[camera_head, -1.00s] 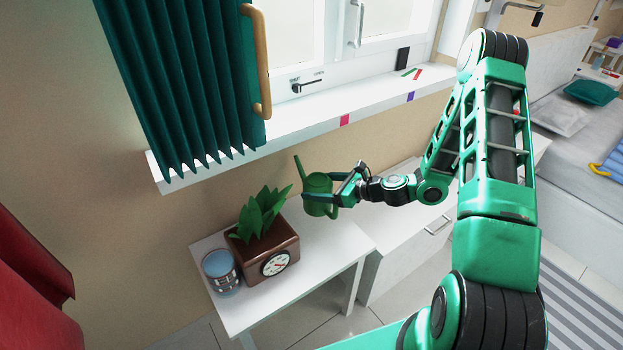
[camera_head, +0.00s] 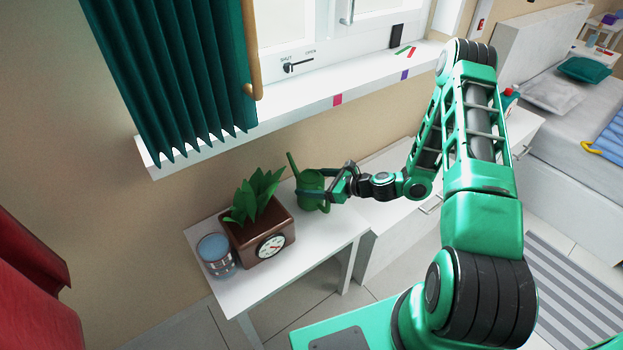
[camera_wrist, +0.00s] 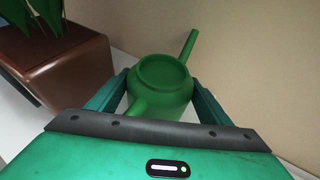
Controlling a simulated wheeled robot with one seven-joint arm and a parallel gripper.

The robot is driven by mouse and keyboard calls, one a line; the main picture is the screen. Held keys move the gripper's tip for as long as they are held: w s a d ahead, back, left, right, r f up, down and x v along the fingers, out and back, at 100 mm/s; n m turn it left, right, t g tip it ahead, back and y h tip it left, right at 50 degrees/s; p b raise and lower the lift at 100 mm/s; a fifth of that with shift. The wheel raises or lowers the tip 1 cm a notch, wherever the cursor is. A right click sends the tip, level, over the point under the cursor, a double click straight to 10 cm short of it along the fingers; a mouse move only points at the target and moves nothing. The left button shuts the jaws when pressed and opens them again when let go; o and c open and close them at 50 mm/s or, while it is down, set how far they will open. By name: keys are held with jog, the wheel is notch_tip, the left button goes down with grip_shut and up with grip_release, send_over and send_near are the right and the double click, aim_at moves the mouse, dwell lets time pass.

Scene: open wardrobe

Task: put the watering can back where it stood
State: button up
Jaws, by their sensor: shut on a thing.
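The green watering can (camera_head: 311,186) is upright at the right end of the small white table (camera_head: 285,290), just right of the planter. My gripper (camera_head: 322,192) is shut on it from the right. The wrist view shows the can (camera_wrist: 160,88) between the two fingers of my gripper (camera_wrist: 160,92), with its spout pointing up and away to the right. The can's base is at or very near the tabletop; I cannot tell whether it touches.
A brown planter (camera_head: 262,240) with a leafy plant and a clock face stands left of the can. A blue-topped tin (camera_head: 216,256) stands beside it. The window sill (camera_head: 290,112) and green curtain (camera_head: 170,80) are above. A white cabinet (camera_head: 395,225) is right of the table.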

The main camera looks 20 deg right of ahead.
jog(key=shift+f, duration=0.2)
jog(key=shift+f, duration=0.35)
dwell(0.9)
jog(key=o, duration=1.9)
jog(key=shift+o, duration=0.2)
jog(key=shift+s+d, duration=0.1)
jog(key=shift+s+d, duration=3.7)
jog(key=shift+s, duration=0.2)
